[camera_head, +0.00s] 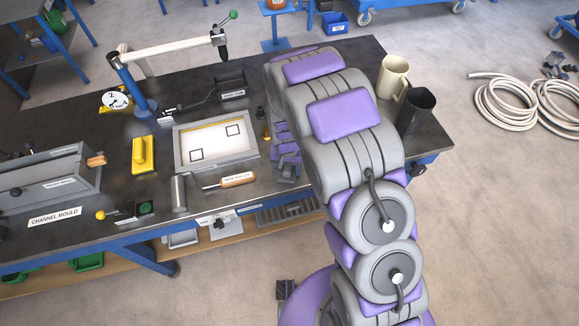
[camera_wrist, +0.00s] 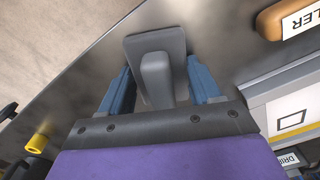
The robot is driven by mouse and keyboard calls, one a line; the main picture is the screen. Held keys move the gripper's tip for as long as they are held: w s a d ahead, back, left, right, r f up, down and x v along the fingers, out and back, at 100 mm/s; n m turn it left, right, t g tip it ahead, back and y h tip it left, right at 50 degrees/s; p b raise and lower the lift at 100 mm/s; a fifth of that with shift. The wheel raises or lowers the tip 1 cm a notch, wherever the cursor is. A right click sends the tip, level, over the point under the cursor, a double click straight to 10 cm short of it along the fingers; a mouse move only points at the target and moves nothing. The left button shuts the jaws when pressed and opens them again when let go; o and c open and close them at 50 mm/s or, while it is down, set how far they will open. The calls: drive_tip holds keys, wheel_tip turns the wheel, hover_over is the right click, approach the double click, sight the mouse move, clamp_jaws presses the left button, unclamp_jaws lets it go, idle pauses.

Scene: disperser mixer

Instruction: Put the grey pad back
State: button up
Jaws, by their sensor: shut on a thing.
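The grey pad (camera_wrist: 134,47) is a flat plate with a raised block handle, seen in the wrist view. My gripper (camera_wrist: 155,82) is shut on its handle, with one blue finger on each side. The pad is over the dark bench top near its edge; I cannot tell whether it touches. In the head view my arm mostly hides the gripper, at the right of a pale framed tray (camera_head: 251,153). Two black square outlines are marked on the tray's light surface. The tray's corner also shows at the right in the wrist view (camera_wrist: 285,88).
A yellow handled pad (camera_head: 143,155) stands left of the tray. A wooden-handled roller (camera_head: 238,180) lies in front of it, beside a metal cylinder (camera_head: 178,193). A dark holder (camera_head: 230,86) is behind.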

drive_tip(key=o, duration=0.8)
drive_tip(key=shift+a+f, duration=0.2)
drive_tip(key=shift+a, duration=1)
drive_tip(key=shift+o, duration=1.5)
drive_tip(key=shift+d, duration=0.3)
drive_tip(key=shift+d+r, duration=0.15)
drive_tip(key=shift+d, duration=0.9)
drive_tip(key=shift+a+r, duration=0.1)
drive_tip(key=shift+a, duration=0.35)
drive_tip(key=r, duration=0.1)
drive_tip(key=a+r+p, duration=0.1)
drive_tip(key=shift+a+r, duration=0.2)
drive_tip(key=shift+r, duration=0.2)
wheel_tip(320, 180, up, 9)
drive_tip(key=d+p, duration=0.2)
drive_tip(key=s+d+r, duration=0.9)
drive_tip(key=s+r, duration=0.3)
drive_tip(key=r, duration=0.1)
drive_tip(key=s+d+r+g, duration=0.1)
drive_tip(key=s+d+r, duration=0.1)
drive_tip(key=s, duration=0.8)
drive_tip(key=s+d+r+n+g, duration=0.1)
drive_tip(key=s+r, duration=0.3)
drive_tip(key=s, duration=0.6)
drive_tip(key=shift+d+r, duration=0.3)
drive_tip(key=shift+d, duration=0.15)
